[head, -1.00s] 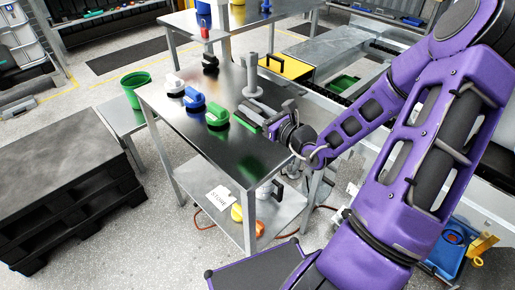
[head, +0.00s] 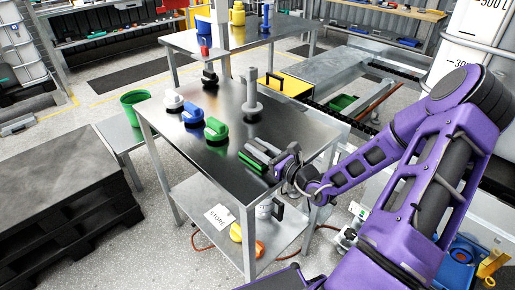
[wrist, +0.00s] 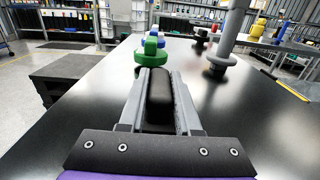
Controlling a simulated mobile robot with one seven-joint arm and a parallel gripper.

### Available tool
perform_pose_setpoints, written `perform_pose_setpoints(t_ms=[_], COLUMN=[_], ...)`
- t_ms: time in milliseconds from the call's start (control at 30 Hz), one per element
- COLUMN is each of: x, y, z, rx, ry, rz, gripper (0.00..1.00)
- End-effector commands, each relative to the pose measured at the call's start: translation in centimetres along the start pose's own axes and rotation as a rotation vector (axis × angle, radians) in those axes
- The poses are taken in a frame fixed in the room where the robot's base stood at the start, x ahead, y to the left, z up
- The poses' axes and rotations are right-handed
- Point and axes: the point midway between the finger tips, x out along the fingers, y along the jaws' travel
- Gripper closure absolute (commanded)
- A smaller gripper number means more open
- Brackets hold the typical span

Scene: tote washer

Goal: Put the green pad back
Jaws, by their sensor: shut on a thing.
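My gripper (head: 268,156) is shut on a block with a black top, low over the near right part of the dark steel table (head: 195,150). In the wrist view the block (wrist: 158,98) sits between the two grey fingers (wrist: 158,100). In the head view a green strip (head: 252,163) shows along the fingers' near side, seemingly the green pad's edge. Most of the pad is hidden by the fingers, and I cannot tell if it touches the table. A green-handled tool (head: 216,129) stands apart, farther left on the table.
A blue-handled tool (head: 192,115) and a white one (head: 174,101) stand in line with the green-handled one. A grey post on a round base (head: 253,106) rises behind my gripper. A yellow case (head: 284,86) lies beyond the table. The near table area is clear.

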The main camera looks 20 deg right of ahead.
Motion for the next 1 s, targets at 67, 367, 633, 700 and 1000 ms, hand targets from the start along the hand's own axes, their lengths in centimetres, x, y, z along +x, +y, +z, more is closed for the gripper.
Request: perform_pose_setpoints(t_ms=[67,367,633,700,1000], x=[0.0,0.0,0.0,0.0,-3.2], y=[0.0,0.0,0.0,0.0,-0.1], z=[0.1,-0.3,-0.3,-0.2,0.2], rx=[0.000,0.000,0.001,0.000,0.001], ry=[-0.001,0.000,0.000,0.000,0.002], rz=[0.000,0.000,0.000,0.000,-0.004], gripper=[1.00,0.52,0.38,0.38,0.38])
